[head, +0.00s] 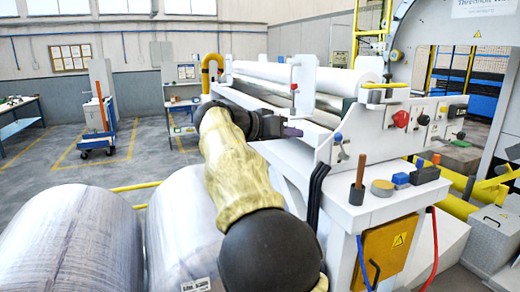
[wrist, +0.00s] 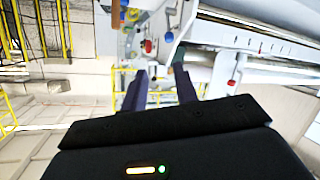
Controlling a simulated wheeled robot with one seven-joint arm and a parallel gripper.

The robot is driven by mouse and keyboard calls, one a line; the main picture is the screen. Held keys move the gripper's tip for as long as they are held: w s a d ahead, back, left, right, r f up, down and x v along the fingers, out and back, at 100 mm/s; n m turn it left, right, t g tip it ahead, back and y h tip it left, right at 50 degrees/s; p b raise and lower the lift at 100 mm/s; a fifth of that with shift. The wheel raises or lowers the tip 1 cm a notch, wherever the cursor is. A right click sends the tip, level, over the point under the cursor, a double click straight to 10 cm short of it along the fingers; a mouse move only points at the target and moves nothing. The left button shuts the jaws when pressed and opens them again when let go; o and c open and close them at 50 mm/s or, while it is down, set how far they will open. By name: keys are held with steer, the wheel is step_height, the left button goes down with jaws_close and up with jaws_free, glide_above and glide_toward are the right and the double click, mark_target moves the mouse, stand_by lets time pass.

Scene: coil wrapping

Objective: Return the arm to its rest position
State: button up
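My arm (head: 235,160), in a yellowish cloth sleeve with black joints, reaches up and forward from the bottom of the head view. My gripper (head: 291,132) is at its far end, in front of the white wrapping machine (head: 325,150) and pointing right. In the wrist view, the two dark fingers of my gripper (wrist: 161,72) stand apart with a gap between them. I see nothing held between them. Whether the fingertips touch the machine cannot be told from the head view.
Two large wrapped coils (head: 70,235) lie at the lower left. A white side table (head: 385,212) at the right carries a wooden-handled tool (head: 360,175), a tape roll (head: 382,187) and small blue (head: 401,180) and black (head: 425,175) items. Open floor (head: 50,165) lies at the left.

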steer(key=s+d+f+n+g+y, duration=0.25)
steer(key=d+f, duration=0.25)
steer(key=f, duration=0.6)
steer(key=s+d+f+n+g+y, duration=0.1)
steer(key=s+d+f+n+y, duration=0.25)
steer(key=f, duration=0.75)
steer(key=s+f+g+y, duration=0.1)
steer(key=s+f+y, duration=0.1)
steer(key=s+f, duration=0.5)
steer(key=s+f+n+g+y, duration=0.1)
steer(key=s+f+y, duration=0.2)
steer(key=s+f, duration=0.5)
steer(key=s, duration=0.7)
steer(key=shift+s+f+y, duration=0.3)
steer(key=shift+s, duration=0.05)
